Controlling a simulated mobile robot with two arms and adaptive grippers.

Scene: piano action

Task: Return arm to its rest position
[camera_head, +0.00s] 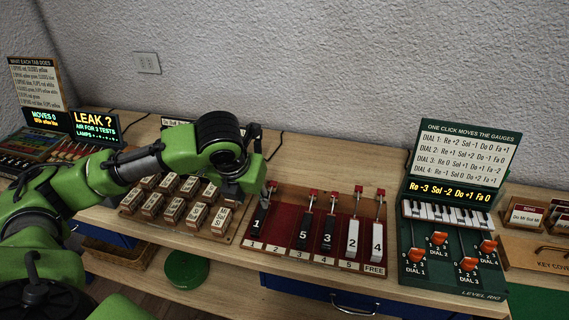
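My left arm (140,165) comes in from the left and bends at a dark round joint over the wooden bench. Its gripper (262,192) points down near the left end of the red piano-action rack (283,215), close to the black key marked 1 (258,222). I cannot tell whether it touches that key or whether its fingers are open. The place labelled 2 looks empty. My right gripper is not in view.
A tray of wooden blocks (172,208) lies left of the rack, partly under my arm. A green dial panel (420,255) with several orange knobs stands at right. Lit signs (96,125) stand at back left. A green round stool (186,270) is below the bench.

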